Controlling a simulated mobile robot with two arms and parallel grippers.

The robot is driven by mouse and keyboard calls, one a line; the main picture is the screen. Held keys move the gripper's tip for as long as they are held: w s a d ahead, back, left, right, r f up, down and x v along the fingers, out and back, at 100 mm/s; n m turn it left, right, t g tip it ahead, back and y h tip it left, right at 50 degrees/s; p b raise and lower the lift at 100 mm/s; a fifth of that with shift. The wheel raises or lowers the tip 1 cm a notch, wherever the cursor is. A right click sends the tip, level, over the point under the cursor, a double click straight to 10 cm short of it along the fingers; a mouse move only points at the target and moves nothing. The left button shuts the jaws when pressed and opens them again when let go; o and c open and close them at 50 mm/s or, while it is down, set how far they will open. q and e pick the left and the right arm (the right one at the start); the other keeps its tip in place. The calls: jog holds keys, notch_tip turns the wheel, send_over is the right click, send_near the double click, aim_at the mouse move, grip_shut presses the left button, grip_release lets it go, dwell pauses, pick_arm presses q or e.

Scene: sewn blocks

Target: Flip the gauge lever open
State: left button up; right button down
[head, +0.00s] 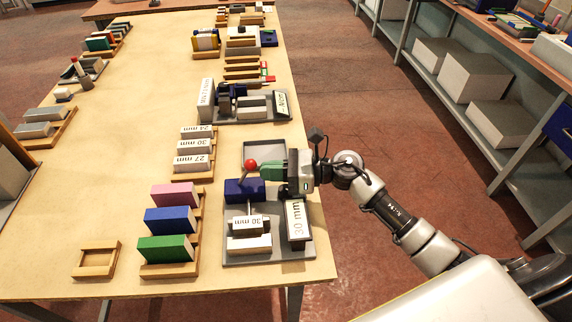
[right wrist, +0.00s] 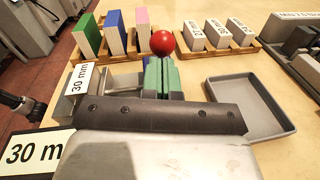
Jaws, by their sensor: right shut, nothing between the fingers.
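The gauge (head: 268,250) is a grey base plate near the table's right front edge, with a 30 mm block (head: 249,223) on it. Its lever ends in a red ball knob (head: 251,165) and rises from a dark blue block (head: 244,190). My right gripper (head: 262,172) has green fingers, shut and empty, with the tips right beside the red knob. In the right wrist view the knob (right wrist: 162,43) shows just past the fingertips (right wrist: 161,62); I cannot tell whether they touch. The fingers hide part of the lever there. My left gripper is not in view.
A grey tray (head: 282,151) lies behind the gripper. A wooden rack with pink, blue and green blocks (head: 168,221) stands left of the gauge, with a rack of labelled mm blocks (head: 193,148) behind it. Another fixture (head: 205,101) stands farther back. The table's left middle is clear.

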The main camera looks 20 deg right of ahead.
aim_at(252, 165)
jog(key=shift+a, duration=0.15)
jog(key=shift+w+r+p, duration=0.1)
jog(key=shift+r+p, duration=0.15)
jog(key=shift+p, duration=0.15)
jog(key=r+h+p, duration=0.1)
jog(key=p, duration=0.1)
jog(key=a+g+h+p, duration=0.1)
jog(key=p, duration=0.1)
jog(key=a+r+h+p, duration=0.1)
jog(key=p, duration=0.2)
jog(key=shift+w+r+n+g+h, duration=0.25)
jog(key=shift+r+n+g+h, duration=0.05)
jog(key=shift+a+p, duration=0.3)
jog(key=shift+a, duration=0.1)
jog(key=shift+w+a, duration=0.15)
jog(key=shift+a, duration=0.1)
jog(key=shift+w+a+r+b, duration=0.15)
jog(key=shift+w+a+b, duration=0.15)
jog(key=shift+a, duration=0.6)
jog(key=shift+w+a+r+b, duration=0.15)
jog(key=shift+w+a, duration=0.1)
jog(key=shift+a, duration=0.65)
